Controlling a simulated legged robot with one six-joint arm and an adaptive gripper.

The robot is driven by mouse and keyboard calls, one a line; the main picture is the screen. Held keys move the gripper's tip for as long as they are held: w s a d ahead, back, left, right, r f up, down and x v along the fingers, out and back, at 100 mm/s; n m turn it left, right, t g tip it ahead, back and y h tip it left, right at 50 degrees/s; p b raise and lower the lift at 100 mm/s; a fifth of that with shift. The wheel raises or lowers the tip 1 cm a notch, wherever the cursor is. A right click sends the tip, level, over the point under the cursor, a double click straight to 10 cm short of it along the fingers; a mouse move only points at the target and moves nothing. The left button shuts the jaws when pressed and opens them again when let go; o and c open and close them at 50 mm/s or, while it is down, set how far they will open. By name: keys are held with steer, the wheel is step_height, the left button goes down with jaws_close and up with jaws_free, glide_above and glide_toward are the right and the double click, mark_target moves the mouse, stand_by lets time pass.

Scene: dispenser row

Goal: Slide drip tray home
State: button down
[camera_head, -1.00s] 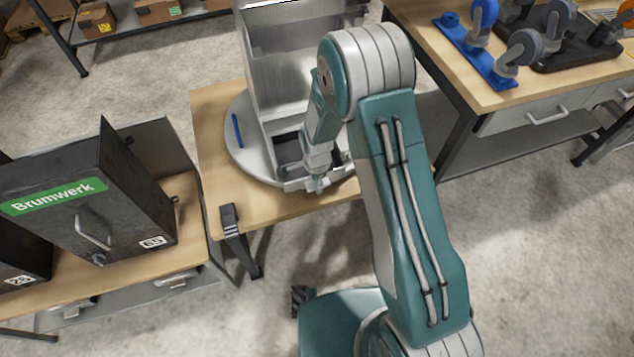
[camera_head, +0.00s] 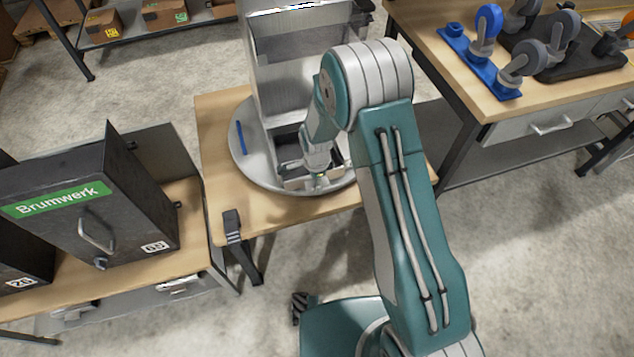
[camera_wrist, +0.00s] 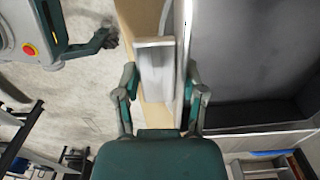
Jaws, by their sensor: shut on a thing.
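The drip tray is a shallow light-rimmed tray with a dark inside, low at the front of the tall metal dispenser (camera_head: 290,70). Its front (camera_head: 296,184) shows beside my gripper (camera_head: 318,180). In the wrist view, my gripper (camera_wrist: 161,75) is shut on a pale grip piece (camera_wrist: 157,72) at the tray's front, with one finger on each side. The tray's dark inside (camera_wrist: 250,50) seems to fill the right of that view. The dispenser stands on a round grey plate (camera_head: 245,165). My arm hides the tray's right part, and its fit at the back is unclear.
The wooden table (camera_head: 215,150) carries the plate, with a blue strip (camera_head: 241,137) at its left. A black Brumwerk box (camera_head: 90,205) stands on the left bench. The right bench (camera_head: 440,60) holds several casters. Open floor lies in front.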

steer(key=shift+w+a, duration=0.2)
steer(key=shift+w, duration=0.45)
steer(key=shift+w, duration=0.25)
steer(key=shift+c, duration=0.5)
jaws_free()
steer(key=shift+a, duration=0.1)
step_height(320, 180, up, 12)
